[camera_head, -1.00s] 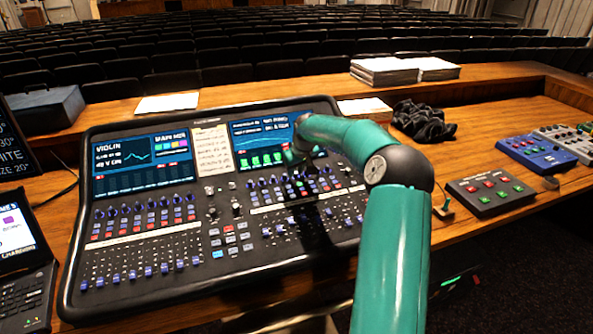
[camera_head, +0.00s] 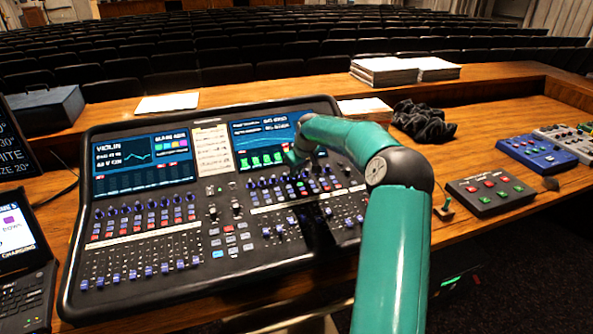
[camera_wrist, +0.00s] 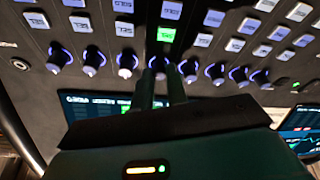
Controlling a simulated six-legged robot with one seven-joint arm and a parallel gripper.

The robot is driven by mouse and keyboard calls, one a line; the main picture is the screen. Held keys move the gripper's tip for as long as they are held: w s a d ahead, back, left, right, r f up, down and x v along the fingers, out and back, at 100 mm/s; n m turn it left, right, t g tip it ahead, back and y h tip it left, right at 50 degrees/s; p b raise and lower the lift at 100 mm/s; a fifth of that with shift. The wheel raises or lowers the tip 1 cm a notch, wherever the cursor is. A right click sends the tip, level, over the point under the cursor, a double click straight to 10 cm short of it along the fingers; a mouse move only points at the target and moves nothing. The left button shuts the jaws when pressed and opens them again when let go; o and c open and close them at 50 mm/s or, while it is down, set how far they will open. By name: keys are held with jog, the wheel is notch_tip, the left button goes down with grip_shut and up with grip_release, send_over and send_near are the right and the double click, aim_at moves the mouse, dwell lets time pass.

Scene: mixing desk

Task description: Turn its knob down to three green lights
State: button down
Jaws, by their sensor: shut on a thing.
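The mixing desk (camera_head: 190,240) stands on the wooden counter, with rows of knobs below its two screens. In the wrist view, a row of dark knobs with blue-lit rings crosses the desk. My gripper (camera_wrist: 158,82) is shut on one knob (camera_wrist: 159,66) of this row, with one finger on each side of it; the fingers partly hide it. A lit green button (camera_wrist: 166,35) sits just above that knob, among pale unlit buttons. Green blocks (camera_head: 267,160) show on the right screen. I cannot count lights around the held knob.
Neighbouring knobs (camera_wrist: 127,62) and (camera_wrist: 188,70) stand close on both sides of the fingers. A box with red and green buttons (camera_head: 490,194), a black cloth bundle (camera_head: 424,121) and paper stacks (camera_head: 390,72) lie right of the desk. A laptop (camera_head: 25,265) is at left.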

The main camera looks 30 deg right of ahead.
jog(key=shift+d+n+y, duration=0.2)
jog(key=shift+n+y, duration=0.4)
jog(key=shift+n, duration=1.6)
jog(key=shift+r, duration=0.1)
jog(key=c, duration=1.7)
grip_release()
jog(key=shift+s, duration=0.1)
jog(key=v, duration=1.3)
jog(key=shift+r, duration=0.45)
